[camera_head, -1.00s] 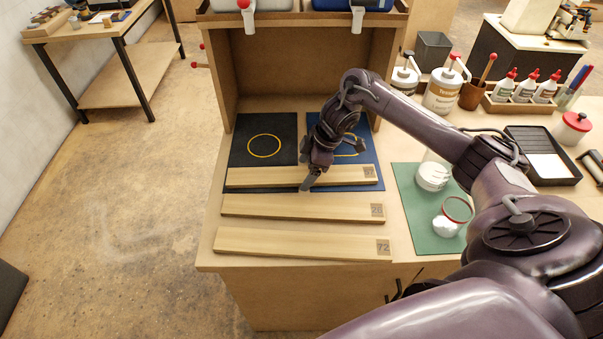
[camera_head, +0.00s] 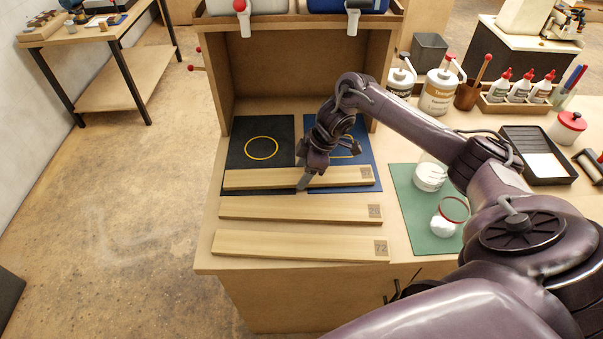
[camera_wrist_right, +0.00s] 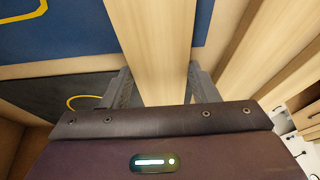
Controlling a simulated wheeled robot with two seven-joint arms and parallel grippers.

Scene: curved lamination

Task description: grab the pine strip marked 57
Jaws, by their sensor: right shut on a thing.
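Three pale pine strips lie one behind another across the bench. The farthest strip (camera_head: 250,179) lies over the front parts of a black mat and a blue mat; the number at its right end is too small to read surely, but looks like 57. In the right wrist view the strip (camera_wrist_right: 155,45) passes between the two fingers (camera_wrist_right: 158,88). The middle strip (camera_head: 290,209), marked 26 or 28, and the nearest strip (camera_head: 290,246), marked 72, lie apart from it. My left gripper is not in view.
The black mat (camera_head: 261,130) and blue mat (camera_head: 352,132) lie in front of an open wooden cabinet (camera_head: 295,70). A green mat (camera_head: 405,190) with jars is at the right. Glue bottles (camera_head: 520,87) and a black tray (camera_head: 540,155) stand farther right.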

